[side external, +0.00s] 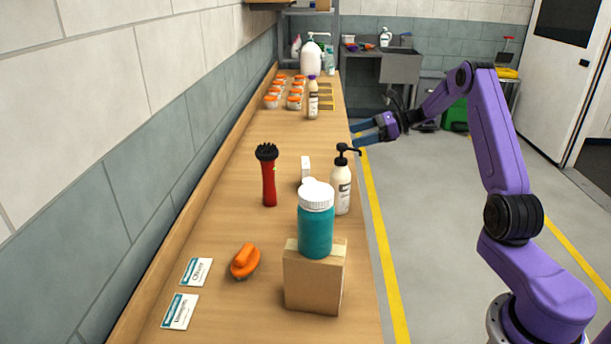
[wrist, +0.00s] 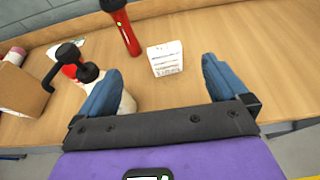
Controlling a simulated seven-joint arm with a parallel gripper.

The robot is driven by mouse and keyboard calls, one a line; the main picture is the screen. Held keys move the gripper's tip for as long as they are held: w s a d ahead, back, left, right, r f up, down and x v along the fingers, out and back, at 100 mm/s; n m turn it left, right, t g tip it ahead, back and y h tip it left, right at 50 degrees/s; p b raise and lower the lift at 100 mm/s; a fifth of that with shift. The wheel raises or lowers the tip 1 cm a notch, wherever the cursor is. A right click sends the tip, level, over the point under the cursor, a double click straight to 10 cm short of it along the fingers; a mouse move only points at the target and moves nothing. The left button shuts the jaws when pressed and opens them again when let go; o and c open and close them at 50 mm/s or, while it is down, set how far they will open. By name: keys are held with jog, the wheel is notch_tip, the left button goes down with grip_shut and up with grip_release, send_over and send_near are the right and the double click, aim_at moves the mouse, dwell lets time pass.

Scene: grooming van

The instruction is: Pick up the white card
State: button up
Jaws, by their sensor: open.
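A small upright white block-like piece (side external: 306,167) stands on the bench, left of the pump bottle. In the wrist view this white piece (wrist: 165,60) shows faint printed lines and lies ahead, between the finger directions. Two flat white cards with teal bands and dark lettering lie at the near left: an upper card (side external: 196,272) and a lower card (side external: 180,311). I cannot tell which piece the task's white card is. My gripper (side external: 356,134) is open and empty beyond the bench's right edge, apart from everything. The wrist view shows both blue fingers (wrist: 160,72) spread.
A teal jar (side external: 316,228) sits on a cardboard box (side external: 314,285). An orange brush (side external: 245,262) lies nearby.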

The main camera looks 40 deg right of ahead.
aim_at(305, 168)
notch_tip(305, 168, down, 6)
jog(key=x, duration=1.2)
jog(key=shift+w+a+r, duration=0.1)
jog(key=shift+w+a, duration=0.05)
jog(key=shift+x, duration=2.5)
jog(key=c, duration=0.8)
